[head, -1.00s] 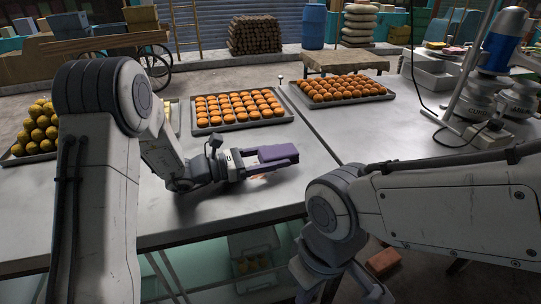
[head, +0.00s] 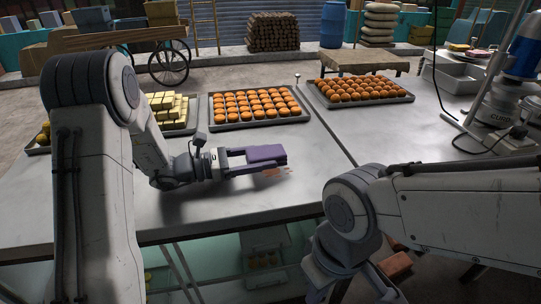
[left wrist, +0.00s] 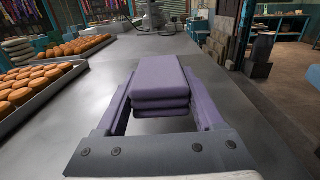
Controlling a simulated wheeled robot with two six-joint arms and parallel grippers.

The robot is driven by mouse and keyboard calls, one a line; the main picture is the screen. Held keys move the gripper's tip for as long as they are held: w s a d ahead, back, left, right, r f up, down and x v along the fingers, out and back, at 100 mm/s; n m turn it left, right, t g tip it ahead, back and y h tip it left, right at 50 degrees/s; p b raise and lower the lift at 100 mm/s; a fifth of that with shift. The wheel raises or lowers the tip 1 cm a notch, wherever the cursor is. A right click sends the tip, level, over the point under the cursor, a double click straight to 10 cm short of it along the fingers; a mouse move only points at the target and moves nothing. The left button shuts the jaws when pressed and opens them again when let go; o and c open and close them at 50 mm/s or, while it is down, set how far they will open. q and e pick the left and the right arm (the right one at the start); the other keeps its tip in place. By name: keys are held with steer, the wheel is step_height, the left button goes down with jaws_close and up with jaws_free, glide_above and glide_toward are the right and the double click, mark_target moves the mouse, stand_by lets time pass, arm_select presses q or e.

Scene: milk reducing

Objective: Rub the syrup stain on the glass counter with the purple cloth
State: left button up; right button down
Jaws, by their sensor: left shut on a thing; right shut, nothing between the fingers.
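My left gripper (head: 264,163) is shut on the folded purple cloth (head: 266,153). In the left wrist view, the cloth (left wrist: 160,85) shows as a thick stack of layers between the two fingers. The syrup stain (head: 277,171) is a small orange-brown patch on the grey counter (head: 215,205), just below the cloth in the head view and partly hidden by the gripper. I cannot tell whether the cloth touches the counter. In the left wrist view the cloth hides the stain. My right arm shows at the lower right, but its fingers are not clearly seen.
Trays of orange-brown buns (head: 258,103) and (head: 362,89) stand behind the gripper. A tray of yellow blocks (head: 168,108) lies at left. A machine with a blue top (head: 521,50) stands at the right back. The counter's front middle is clear.

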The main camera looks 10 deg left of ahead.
mark_target(285, 151)
arm_select(q)
steer(key=shift+s+a, duration=0.15)
steer(key=shift+a, duration=0.35)
steer(key=shift+r, duration=0.2)
steer(key=shift+p+x, duration=0.35)
steer(key=shift+x, duration=3.65)
steer(key=shift+s, duration=0.15)
steer(key=shift+r, duration=0.2)
steer(key=shift+r+p, duration=2.2)
steer(key=shift+r, duration=0.65)
steer(key=shift+r, duration=0.1)
step_height(285, 151, up, 3)
steer(key=shift+f+p, duration=0.1)
steer(key=shift+p, duration=0.95)
